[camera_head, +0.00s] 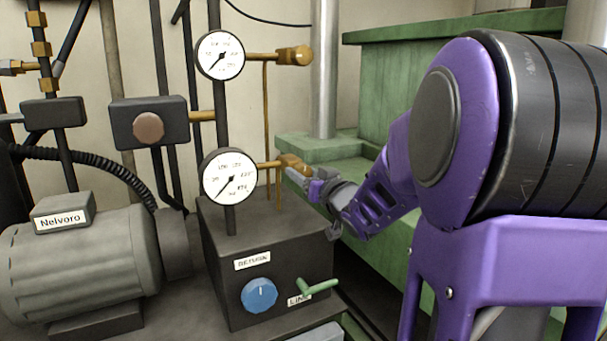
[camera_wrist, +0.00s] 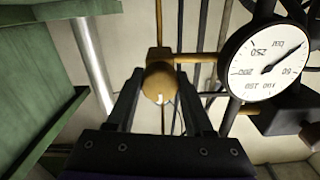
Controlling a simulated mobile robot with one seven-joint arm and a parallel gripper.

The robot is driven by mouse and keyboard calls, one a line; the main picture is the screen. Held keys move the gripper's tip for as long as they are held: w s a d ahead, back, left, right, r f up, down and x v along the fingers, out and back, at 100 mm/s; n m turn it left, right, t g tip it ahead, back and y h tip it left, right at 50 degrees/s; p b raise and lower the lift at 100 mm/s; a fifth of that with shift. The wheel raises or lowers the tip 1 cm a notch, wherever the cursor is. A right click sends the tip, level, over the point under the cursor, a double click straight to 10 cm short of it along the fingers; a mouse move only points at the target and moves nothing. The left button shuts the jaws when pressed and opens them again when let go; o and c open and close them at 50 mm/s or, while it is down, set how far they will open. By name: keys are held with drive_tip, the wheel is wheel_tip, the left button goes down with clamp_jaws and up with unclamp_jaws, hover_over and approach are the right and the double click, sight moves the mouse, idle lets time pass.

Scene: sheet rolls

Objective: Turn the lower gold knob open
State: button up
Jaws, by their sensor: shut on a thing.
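The lower gold knob (camera_head: 289,161) sits at the end of a short brass pipe, right of the lower pressure gauge (camera_head: 230,177). My gripper (camera_head: 298,176) is at the knob, reaching in from the right. In the wrist view the rounded knob (camera_wrist: 159,84) lies between the two dark fingers of my gripper (camera_wrist: 160,92), which are shut on it. A small white mark shows on the knob's face. Part of the knob is hidden behind my gripper in the head view. How far it is turned is hard to tell.
An upper gold knob (camera_head: 297,55) sits beside the upper gauge (camera_head: 220,55). Below are a dark box with a blue dial (camera_head: 259,295) and a green lever (camera_head: 318,287). Green machine steps (camera_head: 320,148) and a metal column (camera_head: 325,70) stand close behind my gripper.

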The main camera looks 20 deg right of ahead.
clamp_jaws()
drive_tip(key=shift+n, duration=0.4)
drive_tip(key=n+b, duration=0.1)
drive_tip(key=n, duration=0.1)
drive_tip(key=shift+a+n+b, duration=0.1)
drive_tip(key=shift+n+b, duration=0.2)
drive_tip(key=shift+n, duration=0.1)
drive_tip(key=n, duration=0.4)
drive_tip(key=shift+n, duration=0.3)
drive_tip(key=n, duration=0.5)
drive_tip(key=shift+r, duration=0.1)
drive_tip(key=shift+n, duration=2.4)
